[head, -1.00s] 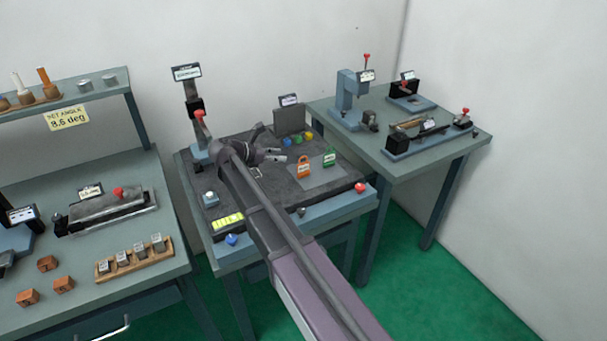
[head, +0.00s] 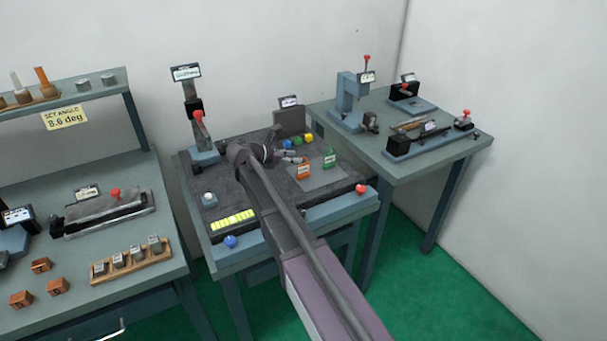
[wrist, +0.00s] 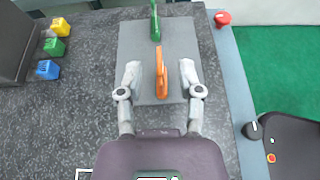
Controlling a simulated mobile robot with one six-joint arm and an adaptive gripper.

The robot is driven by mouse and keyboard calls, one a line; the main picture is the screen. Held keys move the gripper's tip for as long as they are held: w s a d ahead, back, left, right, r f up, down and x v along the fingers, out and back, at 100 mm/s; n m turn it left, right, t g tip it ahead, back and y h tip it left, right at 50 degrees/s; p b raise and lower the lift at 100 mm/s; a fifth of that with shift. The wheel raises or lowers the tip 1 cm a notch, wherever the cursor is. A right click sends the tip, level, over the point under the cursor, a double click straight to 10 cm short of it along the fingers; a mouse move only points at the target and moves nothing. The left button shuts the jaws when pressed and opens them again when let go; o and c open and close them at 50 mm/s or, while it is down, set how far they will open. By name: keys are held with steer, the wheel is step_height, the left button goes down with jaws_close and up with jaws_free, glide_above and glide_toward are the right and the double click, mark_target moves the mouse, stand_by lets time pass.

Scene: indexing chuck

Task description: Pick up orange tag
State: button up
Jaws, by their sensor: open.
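The orange tag (wrist: 161,75) stands on a grey mat (wrist: 185,42) in the wrist view. My gripper (wrist: 160,73) is open, with one finger on each side of the tag and a gap showing on both sides. In the head view the orange tag (head: 303,171) is just right of my gripper (head: 290,156), partly covered by a finger. A green tag (wrist: 155,20) stands just beyond the orange one, and it also shows in the head view (head: 330,158).
A red button (wrist: 222,18) is at the bench edge. A grey block (head: 290,121) stands at the back of the bench.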

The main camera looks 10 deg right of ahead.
mark_target(303, 158)
steer(key=shift+b+x, duration=0.65)
steer(key=shift+x, duration=1.45)
jaws_close()
